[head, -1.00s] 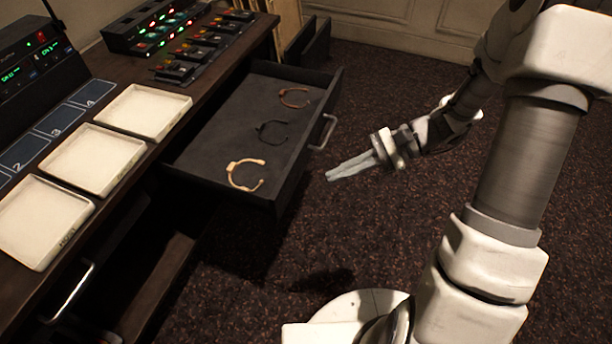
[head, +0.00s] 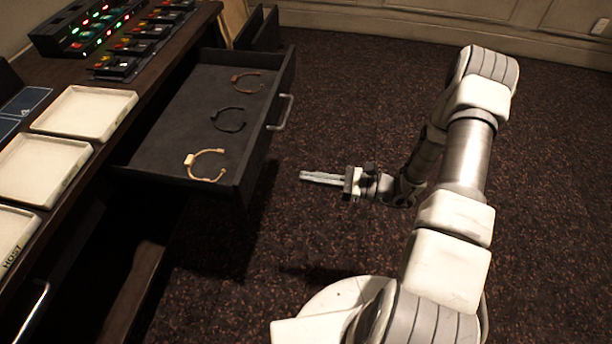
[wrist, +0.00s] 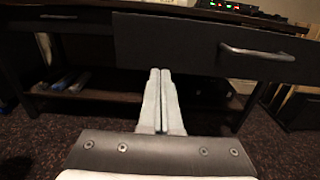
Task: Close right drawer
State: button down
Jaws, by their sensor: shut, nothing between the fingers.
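The right drawer (head: 180,120) is pulled out from the dark desk in the head view. Three headsets or bands lie in it: a tan one (head: 206,177), a black one (head: 230,126) and a brown one (head: 247,75). Its metal handle (head: 281,112) is on the front panel, and it also shows at the upper right in the wrist view (wrist: 258,53). My gripper (head: 303,175) is shut and empty, to the right of the drawer front and apart from it. In the wrist view its fingertips (wrist: 159,72) point toward the drawer front, left of the handle.
White trays (head: 85,112) and a control panel with lit buttons (head: 92,30) stand on the desk top. A second handle (head: 33,311) shows at the lower left. A low shelf with items (wrist: 70,82) lies under the desk. Carpet (head: 350,120) around my arm is clear.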

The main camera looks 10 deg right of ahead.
aim_at(255, 169)
jog(key=b+x, duration=0.1)
jog(key=x, duration=1)
jog(key=shift+a+b, duration=0.2)
jog(key=shift+b, duration=0.2)
jog(key=shift+w+a, duration=0.1)
jog(key=shift+a, duration=0.05)
